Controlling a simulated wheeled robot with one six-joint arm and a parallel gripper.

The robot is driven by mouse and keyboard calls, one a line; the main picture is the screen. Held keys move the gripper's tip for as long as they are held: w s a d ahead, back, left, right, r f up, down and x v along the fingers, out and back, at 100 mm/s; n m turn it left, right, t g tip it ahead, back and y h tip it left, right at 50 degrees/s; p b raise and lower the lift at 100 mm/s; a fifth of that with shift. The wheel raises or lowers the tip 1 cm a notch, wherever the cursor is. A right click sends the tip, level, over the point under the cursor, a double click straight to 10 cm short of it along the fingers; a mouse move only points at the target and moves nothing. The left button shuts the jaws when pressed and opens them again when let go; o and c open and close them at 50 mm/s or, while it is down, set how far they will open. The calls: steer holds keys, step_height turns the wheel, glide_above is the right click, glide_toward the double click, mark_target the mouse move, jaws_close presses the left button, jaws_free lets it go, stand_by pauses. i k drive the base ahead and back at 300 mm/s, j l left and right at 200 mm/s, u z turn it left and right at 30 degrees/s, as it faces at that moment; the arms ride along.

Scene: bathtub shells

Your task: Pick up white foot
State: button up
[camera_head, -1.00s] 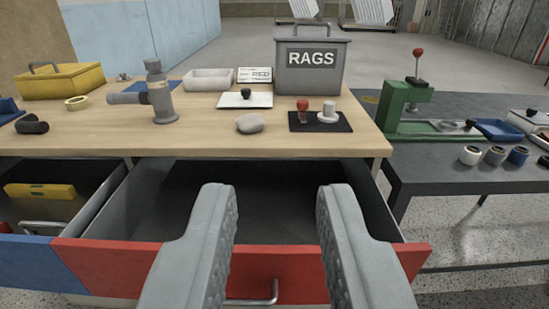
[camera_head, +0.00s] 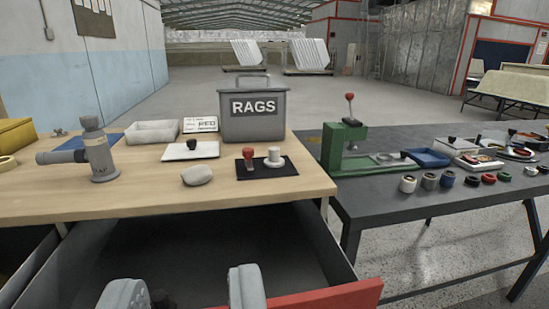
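My gripper (camera_head: 188,292) shows at the bottom edge, over the open drawer, with its two grey fingers apart and nothing between them. No piece is plainly marked as the white foot. A short white round piece with a dark top (camera_head: 407,183) stands first in a row on the dark right-hand table. Another small white piece (camera_head: 531,171) lies near the row's far right end. A white knob-like piece with a round base (camera_head: 273,160) stands on a black mat on the wooden bench. My gripper is apart from all of these.
The row also holds grey (camera_head: 429,181), blue (camera_head: 447,179) and other coloured pieces. A green press (camera_head: 338,148) and blue tray (camera_head: 427,158) stand behind it. The grey RAGS bin (camera_head: 253,118) stands at the bench's back. The open drawer's red front (camera_head: 335,293) lies low ahead.

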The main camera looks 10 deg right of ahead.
mark_target(273, 160)
steer(key=i+l, duration=0.7)
steer(key=i, duration=0.25)
